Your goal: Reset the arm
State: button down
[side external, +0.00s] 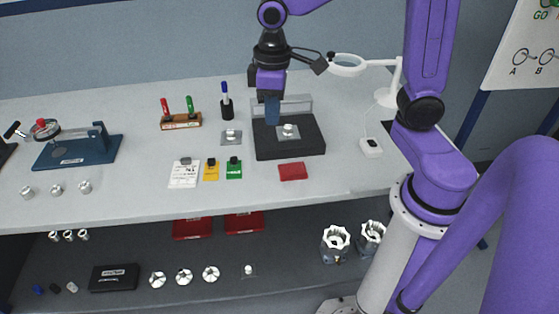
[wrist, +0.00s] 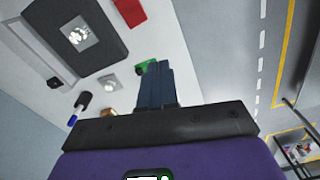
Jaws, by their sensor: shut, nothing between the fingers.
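I cannot tell the exact height of the fingers above the table.
Coloured tags (side external: 211,170) and a red block (side external: 293,171) lie in front. A ring lamp (side external: 347,65) stands at right. A blue gauge stand (side external: 78,150) is far left.

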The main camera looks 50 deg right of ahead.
jog(key=s+d+f+n, duration=0.2)
jog(key=s+n, duration=0.4)
jog(key=s, duration=1.2)
jog(key=shift+a, duration=0.1)
jog(key=w+r+m+g, duration=0.1)
jog(key=w+r, duration=0.2)
jog(key=w, duration=1)
jog(key=w+r+m, duration=0.1)
jog(key=w+r, duration=0.2)
jog(key=w, duration=1)
jog(key=w+d+f, duration=0.1)
jog(key=w+d, duration=0.6)
jog(key=d, duration=0.3)
jog(key=w+d+m+y, duration=0.1)
jog(key=w+d, duration=0.6)
jog(key=d, duration=0.4)
jog(key=shift+w+d+f+g, duration=0.25)
jog(key=shift+w+f+g, duration=0.1)
jog(key=shift+w+g, duration=0.05)
